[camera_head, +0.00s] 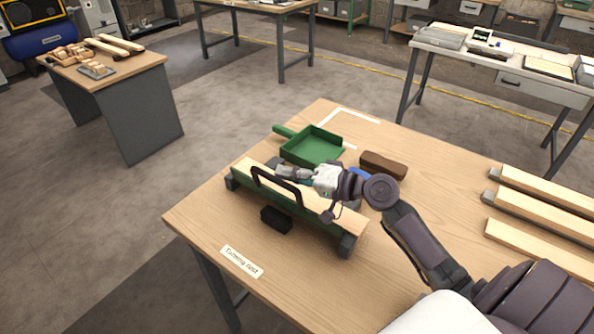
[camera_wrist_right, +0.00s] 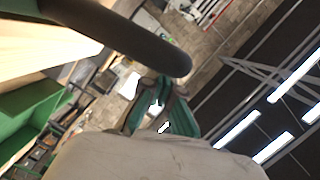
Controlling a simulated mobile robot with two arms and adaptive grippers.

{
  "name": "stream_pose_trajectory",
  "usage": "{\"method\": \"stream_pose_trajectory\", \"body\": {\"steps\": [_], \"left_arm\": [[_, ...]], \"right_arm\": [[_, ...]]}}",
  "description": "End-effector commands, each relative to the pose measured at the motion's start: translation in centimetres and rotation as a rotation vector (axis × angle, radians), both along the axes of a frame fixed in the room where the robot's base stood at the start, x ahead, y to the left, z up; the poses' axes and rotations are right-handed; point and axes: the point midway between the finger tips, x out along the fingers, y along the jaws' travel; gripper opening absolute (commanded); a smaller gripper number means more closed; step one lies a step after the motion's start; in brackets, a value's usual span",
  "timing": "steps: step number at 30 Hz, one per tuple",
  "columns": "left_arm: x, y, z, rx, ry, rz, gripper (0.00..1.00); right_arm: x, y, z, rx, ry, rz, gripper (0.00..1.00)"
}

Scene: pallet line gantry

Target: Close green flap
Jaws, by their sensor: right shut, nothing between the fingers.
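The green flap (camera_head: 243,194) shows as a long green strip along the near side of a pale wooden beam (camera_head: 325,209) in the turning nest. A dark arched handle (camera_head: 275,186) rises at its left half; a dark curved bar, apparently this handle, crosses the right wrist view (camera_wrist_right: 120,38). My right gripper (camera_head: 283,173) is just behind the handle, above the beam. Its teal fingers (camera_wrist_right: 161,92) are shut and empty in the right wrist view, close to the bar; I cannot tell whether they touch it. The arm hides the nest's far side. My left gripper is not in view.
A green dustpan (camera_head: 318,146) and a brown brush (camera_head: 383,165) lie behind the nest. A black block (camera_head: 276,219) is in front. Several wooden beams (camera_head: 540,248) lie at the right.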

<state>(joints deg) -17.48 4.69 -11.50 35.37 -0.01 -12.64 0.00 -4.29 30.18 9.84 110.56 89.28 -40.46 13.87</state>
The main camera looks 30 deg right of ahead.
Motion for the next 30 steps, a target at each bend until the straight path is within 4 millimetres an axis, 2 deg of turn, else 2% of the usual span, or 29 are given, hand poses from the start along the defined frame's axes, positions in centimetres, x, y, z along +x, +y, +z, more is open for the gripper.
{"method": "stream_pose_trajectory", "body": {"steps": [6, 14, 30], "left_arm": [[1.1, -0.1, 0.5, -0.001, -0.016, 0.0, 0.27], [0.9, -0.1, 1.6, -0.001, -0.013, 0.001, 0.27], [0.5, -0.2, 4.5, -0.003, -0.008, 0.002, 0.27]], "right_arm": [[-1.1, 2.5, -0.3, -0.193, -0.078, 0.004, 0.0], [-2.2, 5.1, -1.3, -0.421, -0.172, 0.004, 0.0], [-3.9, 9.3, -5.6, -0.888, -0.365, 0.002, 0.0]]}}
